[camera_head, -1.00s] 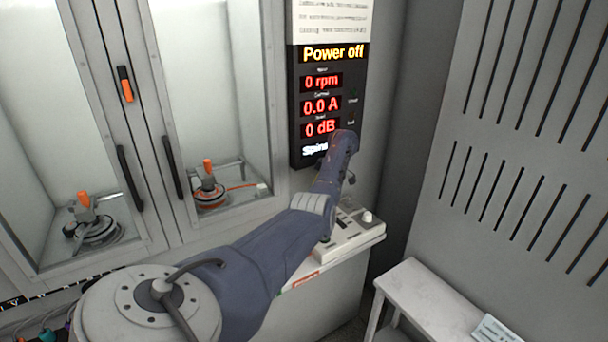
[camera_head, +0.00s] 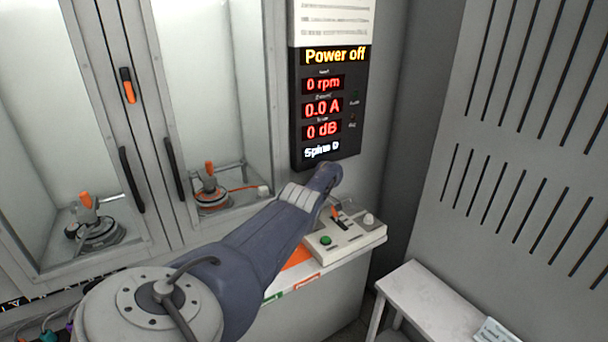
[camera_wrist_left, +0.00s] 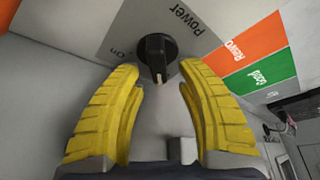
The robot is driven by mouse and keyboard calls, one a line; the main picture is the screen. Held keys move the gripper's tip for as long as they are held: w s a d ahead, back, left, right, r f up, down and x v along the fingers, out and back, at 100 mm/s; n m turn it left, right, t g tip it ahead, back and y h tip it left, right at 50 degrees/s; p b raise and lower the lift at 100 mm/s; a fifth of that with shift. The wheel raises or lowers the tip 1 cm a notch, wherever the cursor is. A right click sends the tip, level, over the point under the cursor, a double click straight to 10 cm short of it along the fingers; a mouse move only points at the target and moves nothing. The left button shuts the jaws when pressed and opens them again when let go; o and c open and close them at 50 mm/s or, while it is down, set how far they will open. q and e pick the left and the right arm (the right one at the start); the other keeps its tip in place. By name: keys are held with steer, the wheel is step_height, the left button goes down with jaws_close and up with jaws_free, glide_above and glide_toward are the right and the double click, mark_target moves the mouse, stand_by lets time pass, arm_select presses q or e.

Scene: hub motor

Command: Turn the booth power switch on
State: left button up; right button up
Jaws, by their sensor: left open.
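The booth power switch (camera_wrist_left: 156,55) is a black rotary knob on a grey plate marked "Power" and "on" in the left wrist view. Its pale pointer mark faces my gripper, away from the "on" label. My left gripper (camera_wrist_left: 160,85) is open, with its yellow fingers on either side of the knob's near end; I cannot tell whether they touch it. In the head view my arm hides the switch and the fingers. The display (camera_head: 329,105) reads "Power off", 0 rpm, 0.0 A and 0 dB. My right gripper is not in view.
A control box (camera_head: 345,237) with a green button, a lever and a white knob stands right of my wrist. Orange (camera_wrist_left: 243,47) and green (camera_wrist_left: 262,80) labelled areas lie beside the switch. Glass booth doors stand behind my arm; a white stool (camera_head: 440,300) stands at lower right.

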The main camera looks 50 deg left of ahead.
arm_select(q)
steer(key=shift+o, duration=0.2)
steer(key=shift+s+a+f, duration=0.1)
steer(key=shift+s+f, duration=0.05)
steer(key=shift+f, duration=0.05)
jaws_close()
stand_by(0.4)
